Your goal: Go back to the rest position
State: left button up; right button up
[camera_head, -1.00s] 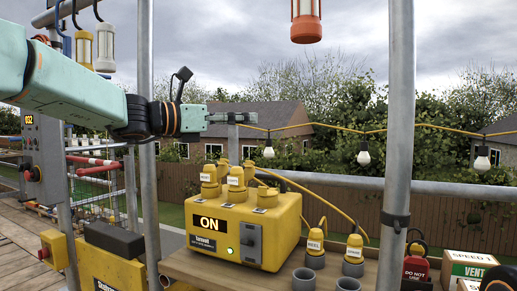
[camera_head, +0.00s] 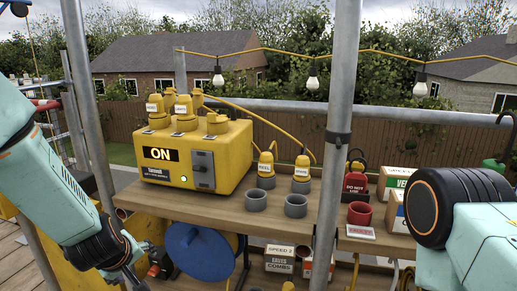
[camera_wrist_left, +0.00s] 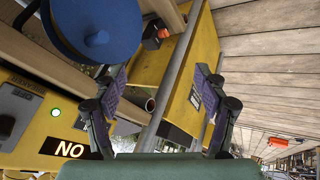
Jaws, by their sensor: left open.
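My left arm comes in from the left in the head view and points down, in front of the left end of the wooden bench (camera_head: 240,213). My left gripper (camera_head: 134,283) is at the bottom edge there, partly cut off. In the left wrist view the two fingers of the left gripper (camera_wrist_left: 162,90) are wide apart with nothing between them. Part of my right arm shows at the right edge of the head view. The right gripper is out of the picture.
A yellow power box (camera_head: 200,157) with an ON label and lit green lamp stands on the bench. Two yellow plugs (camera_head: 266,164) sit in grey cups beside it. A scaffold pole (camera_head: 335,140) rises in front. A blue round thing (camera_head: 200,252) hangs below the bench.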

pick_arm(q)
jog(key=s+d+f+m+g, duration=0.2)
jog(key=s+f, duration=0.4)
jog(key=s, duration=0.6)
jog(key=s+d+f+m+g+h, duration=0.1)
jog(key=s+d+f+m+g, duration=0.1)
jog(key=s+f+m, duration=0.2)
jog(key=s+d+f+m+g, duration=0.1)
jog(key=s+f+m+g, duration=0.2)
jog(key=s+f, duration=0.7)
jog(key=s, duration=1)
jog(key=shift+s+d+h, duration=0.15)
jog(key=shift+d+h, duration=0.15)
jog(key=shift+d, duration=0.1)
